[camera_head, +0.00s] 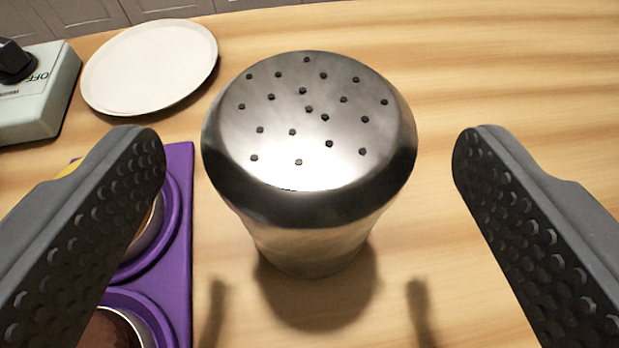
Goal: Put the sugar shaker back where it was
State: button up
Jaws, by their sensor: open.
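The sugar shaker (310,130) is a shiny metal cup with a domed lid full of small dark holes. It stands upright on the wooden table in the middle of the view. My gripper (310,145) is open, with one dark studded finger to the left of the shaker and the other to the right. There is a gap between the shaker and each finger, and neither touches it. The shaker's lower body is partly hidden under its wide lid.
A purple tray (182,265) with round wells holding cups lies close at the left, partly behind my left finger. A pale round plate (150,65) lies at the upper left. A grey-green box with a black OFF knob (40,95) stands beside it. The wooden table (500,75) is clear at the right.

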jog(key=v, duration=0.6)
jog(key=shift+s+p, duration=0.3)
jog(key=shift+p, duration=0.1)
jog(key=shift+r, duration=0.1)
jog(key=w+d+r+y, duration=0.2)
jog(key=w+d+r, duration=0.1)
jog(key=r, duration=0.7)
jog(key=w+d+r+y, duration=0.1)
jog(key=w+d+r, duration=0.15)
jog(key=r, duration=0.65)
jog(key=w+d+r+y, duration=0.2)
jog(key=w+d+r, duration=0.1)
jog(key=r, duration=0.7)
jog(key=s+d+r+t+h, duration=0.1)
jog(key=s+d+r+t, duration=0.15)
jog(key=d+r, duration=1)
jog(key=s+d+r+h, duration=0.2)
jog(key=s+d+r, duration=0.3)
jog(key=d, duration=0.2)
jog(key=s+d+r+h, duration=0.3)
jog(key=s+d+r, duration=0.2)
jog(key=d, duration=0.3)
jog(key=shift+s+d+r+m, duration=0.3)
jog(key=shift+s+r+m, duration=0.1)
jog(key=shift+s, duration=0.25)
jog(key=shift+g, duration=0.25)
